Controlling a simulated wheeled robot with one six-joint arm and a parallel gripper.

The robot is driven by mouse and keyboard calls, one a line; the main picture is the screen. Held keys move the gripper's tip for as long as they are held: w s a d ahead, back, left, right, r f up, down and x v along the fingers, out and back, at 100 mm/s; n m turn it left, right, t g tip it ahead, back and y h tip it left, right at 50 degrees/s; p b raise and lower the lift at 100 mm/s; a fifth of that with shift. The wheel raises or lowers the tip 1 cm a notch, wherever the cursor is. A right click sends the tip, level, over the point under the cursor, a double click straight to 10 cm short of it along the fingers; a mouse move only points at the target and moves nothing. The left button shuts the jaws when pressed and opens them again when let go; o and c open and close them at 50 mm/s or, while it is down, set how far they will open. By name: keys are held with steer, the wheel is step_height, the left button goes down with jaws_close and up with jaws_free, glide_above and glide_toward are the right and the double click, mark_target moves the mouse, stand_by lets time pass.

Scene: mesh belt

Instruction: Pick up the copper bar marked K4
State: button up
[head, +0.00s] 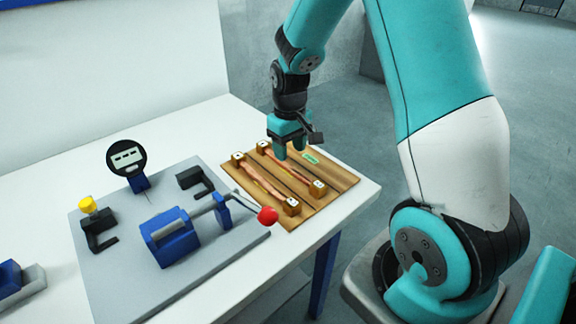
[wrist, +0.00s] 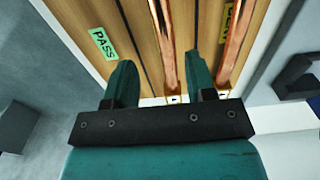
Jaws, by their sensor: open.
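One bar (head: 265,181) is on the left and the other (head: 285,162) nearer the middle. Small marks show on the end blocks, but I cannot read which says K4. My gripper (head: 291,153) points down over the back of the board, open and empty. In the wrist view one bar (wrist: 165,42) runs between the two fingers (wrist: 160,80), and the other bar (wrist: 236,42) lies outside the right finger. I cannot tell how far the fingertips are above the bar.
A green PASS label (wrist: 102,43) is on the board, left of the bars in the wrist view. A grey plate (head: 120,276) with a blue clamp (head: 172,238), a red-knobbed lever (head: 267,215) and a dial gauge (head: 127,157) stands left of the board.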

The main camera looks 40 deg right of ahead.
mark_target(288, 163)
steer(key=f, duration=0.2)
steer(key=f+p, duration=0.1)
steer(key=f, duration=0.1)
steer(key=shift+a+f, duration=0.2)
steer(key=shift+f, duration=0.2)
jaws_close()
steer(key=shift+r, duration=0.1)
